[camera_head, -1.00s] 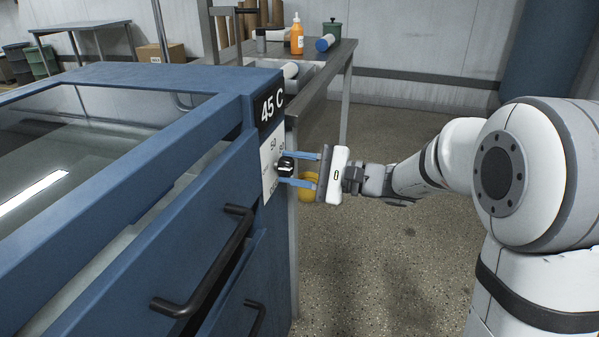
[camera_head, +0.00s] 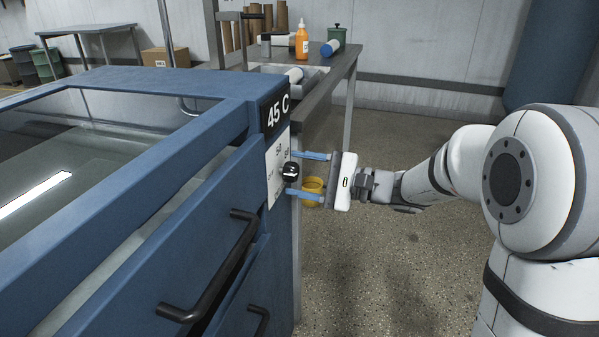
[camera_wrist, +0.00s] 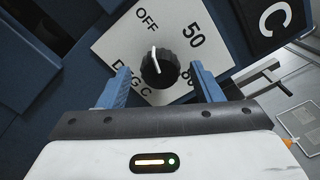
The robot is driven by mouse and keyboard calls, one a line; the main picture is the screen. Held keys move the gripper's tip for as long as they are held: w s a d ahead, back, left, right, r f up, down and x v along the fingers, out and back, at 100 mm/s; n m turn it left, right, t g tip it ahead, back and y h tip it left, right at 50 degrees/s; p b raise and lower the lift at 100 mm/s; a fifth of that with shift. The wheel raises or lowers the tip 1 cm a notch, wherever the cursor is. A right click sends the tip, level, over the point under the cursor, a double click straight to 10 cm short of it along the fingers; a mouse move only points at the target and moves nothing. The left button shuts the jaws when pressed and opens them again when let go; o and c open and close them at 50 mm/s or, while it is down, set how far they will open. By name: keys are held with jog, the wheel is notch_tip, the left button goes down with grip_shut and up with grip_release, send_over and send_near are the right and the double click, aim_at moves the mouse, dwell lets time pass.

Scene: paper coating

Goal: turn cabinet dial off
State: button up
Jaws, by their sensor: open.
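The black cabinet dial (camera_head: 290,172) sits on a white plate (camera_head: 276,170) on the blue cabinet's end face. In the wrist view the dial (camera_wrist: 160,70) has a white pointer line, and the plate (camera_wrist: 118,45) reads OFF, 50, a partly covered 80 and DEG C. The pointer aims up in that view, close to OFF. A display (camera_head: 275,112) above the plate reads 45 C. My gripper (camera_head: 310,174) is open, its blue fingers on either side of the dial with gaps between. In the wrist view its fingertips (camera_wrist: 160,70) also stand apart from the dial.
The blue cabinet (camera_head: 170,215) has black bar handles (camera_head: 215,275) on its front and a glass top. A yellow container (camera_head: 312,190) is behind my gripper. A bench (camera_head: 340,75) behind holds an orange bottle (camera_head: 302,44). The floor (camera_head: 390,270) to the right is open.

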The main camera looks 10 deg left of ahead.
jog(key=s+d+p, duration=0.1)
jog(key=d, duration=0.5)
jog(key=shift+d, duration=0.25)
jog(key=s+d+r+n+g+h+p, duration=0.35)
jog(key=s+r+h+p, duration=0.5)
jog(key=s+p, duration=0.55)
jog(key=s+d+r+n+t+h+p, duration=0.3)
jog(key=d+r+h+p, duration=0.6)
jog(key=d+r+p, duration=0.4)
jog(key=s+d+n+p, duration=0.1)
jog(key=s+p, duration=0.1)
jog(key=p, duration=0.2)
jog(key=shift+n, duration=0.35)
jog(key=shift+t, duration=0.25)
